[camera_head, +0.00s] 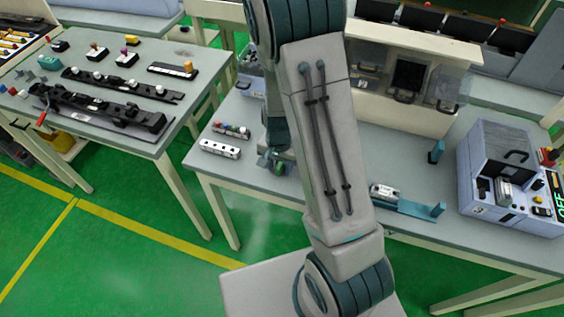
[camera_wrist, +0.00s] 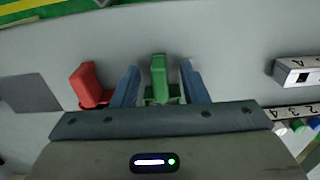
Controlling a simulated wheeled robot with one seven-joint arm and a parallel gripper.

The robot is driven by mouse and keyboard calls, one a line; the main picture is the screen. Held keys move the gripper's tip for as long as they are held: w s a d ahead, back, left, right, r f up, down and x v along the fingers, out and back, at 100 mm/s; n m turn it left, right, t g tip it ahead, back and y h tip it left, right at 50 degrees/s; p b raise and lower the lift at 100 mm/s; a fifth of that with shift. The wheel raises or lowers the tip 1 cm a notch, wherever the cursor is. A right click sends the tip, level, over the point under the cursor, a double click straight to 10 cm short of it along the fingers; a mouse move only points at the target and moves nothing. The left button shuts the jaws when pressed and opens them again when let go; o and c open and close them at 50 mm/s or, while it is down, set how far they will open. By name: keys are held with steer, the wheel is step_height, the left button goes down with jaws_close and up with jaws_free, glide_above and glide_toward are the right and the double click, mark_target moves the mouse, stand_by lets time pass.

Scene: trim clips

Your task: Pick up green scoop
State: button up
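The green scoop (camera_wrist: 159,78) stands in the middle of the wrist view with its handle between the two fingers of my gripper (camera_wrist: 159,82). My gripper is open, with a visible gap on each side of the green handle. The lower part of the scoop is partly hidden by the gripper body. In the head view my arm hides most of this spot; only a small bit of green shows beside the arm on the middle table.
A red scoop (camera_wrist: 88,84) stands just left of my left finger, with a dark grey flat patch (camera_wrist: 31,92) beyond it. White labelled blocks (camera_wrist: 298,70) lie to the right. In the head view, a blue-grey machine (camera_head: 500,175) stands at the table's right end.

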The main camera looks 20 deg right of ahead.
jaws_close()
steer(key=shift+r, duration=0.15)
